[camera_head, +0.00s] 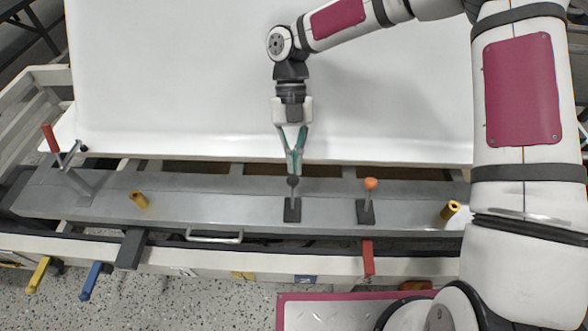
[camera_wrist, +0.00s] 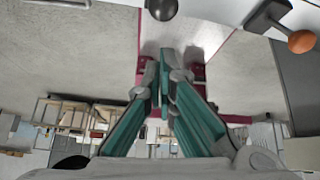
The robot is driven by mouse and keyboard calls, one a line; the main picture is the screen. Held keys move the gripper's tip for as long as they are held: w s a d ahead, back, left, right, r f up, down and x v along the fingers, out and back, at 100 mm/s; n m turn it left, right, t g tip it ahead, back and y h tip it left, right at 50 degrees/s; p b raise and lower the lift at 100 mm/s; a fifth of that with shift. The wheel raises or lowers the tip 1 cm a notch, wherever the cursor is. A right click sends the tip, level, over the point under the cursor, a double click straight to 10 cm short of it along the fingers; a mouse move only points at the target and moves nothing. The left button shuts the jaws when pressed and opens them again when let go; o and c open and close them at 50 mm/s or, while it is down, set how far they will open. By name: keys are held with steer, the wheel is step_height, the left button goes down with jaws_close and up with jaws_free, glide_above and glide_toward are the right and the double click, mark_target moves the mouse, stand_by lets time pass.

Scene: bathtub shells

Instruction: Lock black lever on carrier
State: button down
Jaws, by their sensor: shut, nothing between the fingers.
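The black lever (camera_head: 292,181) stands on the grey carrier beam (camera_head: 240,209), with a dark knob at its top and a black base plate. My gripper (camera_head: 295,172) is shut and empty, its green fingers pointing down just above or beside the knob. I cannot tell from the head view whether they touch. In the wrist view a dark knob (camera_wrist: 163,9) shows at the top edge, beyond and apart from the shut fingertips (camera_wrist: 166,52). The carrier holds a second lever with an orange knob (camera_head: 371,184) to the right; it also shows in the wrist view (camera_wrist: 301,41).
A large white tub shell (camera_head: 180,80) lies behind the carrier. A red-handled clamp (camera_head: 50,138) stands at the left end. Yellow pegs (camera_head: 138,199) (camera_head: 450,210) stick up from the carrier. A red handle (camera_head: 368,258) and blue handle (camera_head: 91,281) hang at the front.

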mark_target(294, 183)
steer(key=r, duration=0.5)
steer(key=shift+s+r, duration=0.4)
steer(key=s+d+r+m+t+h, duration=0.35)
steer(key=s+d+r+m, duration=0.45)
steer(key=d+r+m, duration=0.8)
steer(key=s+d+m+t+y, duration=0.3)
steer(key=s+m+t+y, duration=0.15)
steer(key=s+m, duration=1.4)
steer(key=w+r+m+t+p, duration=0.3)
steer(key=w+r+p, duration=0.1)
steer(key=r+p, duration=0.8)
step_height(294, 183, up, 2)
steer(key=shift+d+h+p, duration=0.3)
